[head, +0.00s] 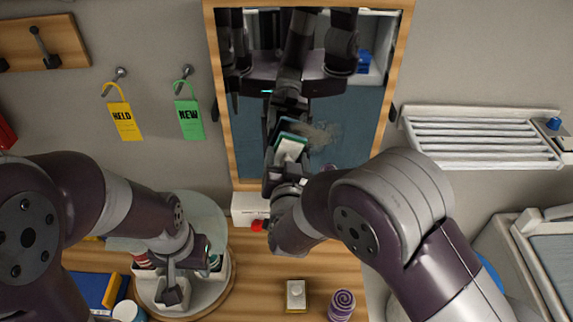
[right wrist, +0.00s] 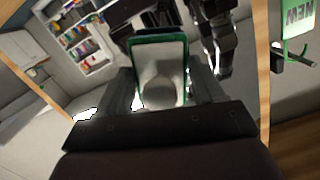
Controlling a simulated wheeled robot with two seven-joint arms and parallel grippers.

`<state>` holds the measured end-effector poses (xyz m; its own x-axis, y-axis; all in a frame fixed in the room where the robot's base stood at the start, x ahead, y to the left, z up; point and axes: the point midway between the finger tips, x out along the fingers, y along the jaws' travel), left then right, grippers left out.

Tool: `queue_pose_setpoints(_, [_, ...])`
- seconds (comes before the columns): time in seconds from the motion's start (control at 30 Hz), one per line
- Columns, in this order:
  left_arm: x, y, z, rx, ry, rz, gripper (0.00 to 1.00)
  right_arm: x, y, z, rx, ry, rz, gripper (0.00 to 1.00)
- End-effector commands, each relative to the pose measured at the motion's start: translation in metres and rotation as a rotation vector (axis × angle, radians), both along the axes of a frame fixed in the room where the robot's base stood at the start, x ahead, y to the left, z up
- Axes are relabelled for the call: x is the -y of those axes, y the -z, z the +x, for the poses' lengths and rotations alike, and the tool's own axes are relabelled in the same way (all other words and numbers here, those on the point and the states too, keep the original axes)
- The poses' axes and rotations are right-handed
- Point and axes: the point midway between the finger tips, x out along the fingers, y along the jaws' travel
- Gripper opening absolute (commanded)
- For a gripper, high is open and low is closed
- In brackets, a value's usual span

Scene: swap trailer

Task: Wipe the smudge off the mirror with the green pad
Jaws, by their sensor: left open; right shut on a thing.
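The wood-framed mirror (head: 350,110) hangs on the wall at the top middle of the head view. A brownish, speckled smudge (head: 322,135) shows on its glass, low and right of centre. My right gripper (head: 287,165) is shut on the green pad (head: 290,149), a white block with a green face, just left of the smudge. The pad also shows between the fingers in the right wrist view (right wrist: 161,62). I cannot tell whether it touches the glass. My left gripper (head: 173,284) is open over the round tray at lower left.
The round tray (head: 205,302) carries several bins. A yellow HELD tag (head: 125,121) and a green NEW tag (head: 189,119) hang on hooks left of the mirror. A white rack (head: 480,137) is right of it. A purple spiral-topped item (head: 342,303) stands on the counter.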

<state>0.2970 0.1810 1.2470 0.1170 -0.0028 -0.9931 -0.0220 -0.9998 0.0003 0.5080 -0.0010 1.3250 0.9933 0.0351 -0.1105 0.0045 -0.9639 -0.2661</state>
Motion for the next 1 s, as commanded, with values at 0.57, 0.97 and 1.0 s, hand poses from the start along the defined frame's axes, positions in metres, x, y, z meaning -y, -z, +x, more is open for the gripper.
queue_pose_setpoints(0.57, [0.000,0.001,0.000,0.000,0.000,0.000,0.43,0.000,0.000,0.002,0.001,0.000,0.000,0.43])
queue_pose_setpoints(0.97, [0.000,0.004,0.000,0.000,0.000,0.000,0.43,0.000,0.000,0.010,0.000,0.001,0.000,0.43])
queue_pose_setpoints(1.0, [0.000,0.004,0.000,0.000,0.000,0.000,0.43,0.000,0.000,0.011,0.000,0.001,0.000,0.43])
